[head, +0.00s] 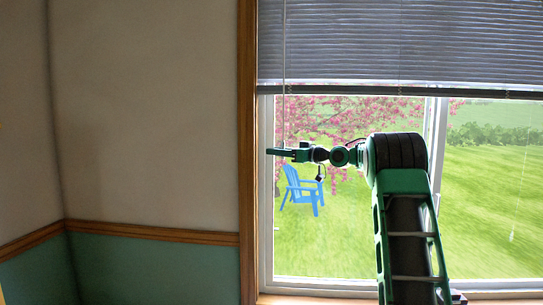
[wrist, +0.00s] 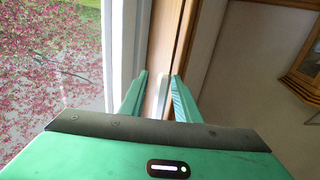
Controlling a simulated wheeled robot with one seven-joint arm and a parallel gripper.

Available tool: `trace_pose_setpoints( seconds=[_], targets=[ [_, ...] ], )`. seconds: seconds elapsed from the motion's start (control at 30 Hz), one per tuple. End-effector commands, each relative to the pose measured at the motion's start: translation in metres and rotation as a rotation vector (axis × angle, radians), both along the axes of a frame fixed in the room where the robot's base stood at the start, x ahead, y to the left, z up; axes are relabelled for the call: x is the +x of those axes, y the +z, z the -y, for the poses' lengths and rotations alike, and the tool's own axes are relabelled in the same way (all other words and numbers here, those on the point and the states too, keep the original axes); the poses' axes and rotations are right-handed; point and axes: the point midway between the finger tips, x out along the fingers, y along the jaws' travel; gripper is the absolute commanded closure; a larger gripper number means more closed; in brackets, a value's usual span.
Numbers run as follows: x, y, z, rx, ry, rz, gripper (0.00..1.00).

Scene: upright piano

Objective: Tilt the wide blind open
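The wide blind (head: 400,45) covers the upper part of the window in the head view, its grey slats looking nearly closed. A thin, pale wand or cord (head: 284,110) hangs near its left end, down to about my gripper's height. My gripper (head: 270,151) points left in front of the window, close to the wand's lower end. In the wrist view my gripper (wrist: 160,74) has its green fingers apart. A pale narrow strip shows between or behind them; I cannot tell whether it is the wand. No contact is clear.
A wooden window trim (head: 247,150) runs upright at the window's left, just beyond my fingertips. A bare wall (head: 145,110) with green lower panelling (head: 160,270) lies left of it. A wooden framed piece (wrist: 304,68) hangs at the wrist view's right. The sill (head: 320,299) is below.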

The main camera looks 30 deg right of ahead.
Motion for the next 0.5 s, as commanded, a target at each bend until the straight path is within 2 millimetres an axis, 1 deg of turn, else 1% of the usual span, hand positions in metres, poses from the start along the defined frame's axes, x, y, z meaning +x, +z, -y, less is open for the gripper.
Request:
trace_pose_setpoints(
  seconds=[0.1,0.2,0.47,0.5],
  targets=[
    [0.0088,-0.0001,-0.0047,0.0,0.0,0.0,0.71],
    [0.0124,-0.0003,-0.0066,0.0,0.0,0.0,0.71],
    [0.0133,-0.0001,-0.0072,0.0,0.0,0.0,0.71],
    [0.0132,-0.0001,-0.0073,0.0,0.0,0.0,0.75]
  ],
)
